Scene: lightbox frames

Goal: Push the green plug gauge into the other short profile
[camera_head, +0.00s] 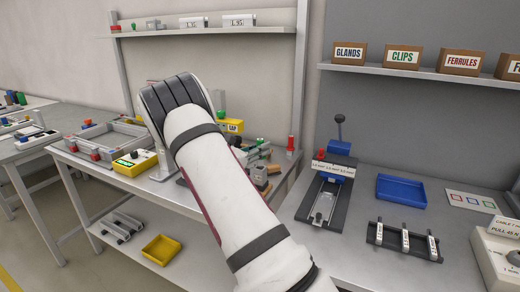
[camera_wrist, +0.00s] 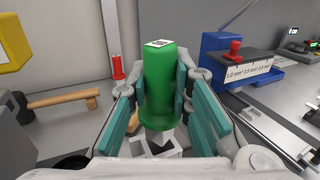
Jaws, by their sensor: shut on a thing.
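The green plug gauge (camera_wrist: 166,82) stands upright between the teal finger pads of my gripper (camera_wrist: 163,100) in the wrist view. My gripper is shut on it. The gauge's pale metal tip points down toward a short profile (camera_wrist: 140,147) with a dark square opening, just below. The tip overlaps the opening in the picture; I cannot tell how far it is inside. The profile's lower part is hidden by my gripper. In the head view my arm hides my gripper and the profile.
A red-handled upright piece (camera_wrist: 118,68) and a wooden-handled tool (camera_wrist: 65,98) are behind to the left. A yellow block (camera_wrist: 14,35) is at the upper left. A blue press (camera_head: 338,165) and an empty blue tray (camera_head: 402,190) are on the right bench. Metal profiles (camera_head: 122,226) lie on the lower shelf.

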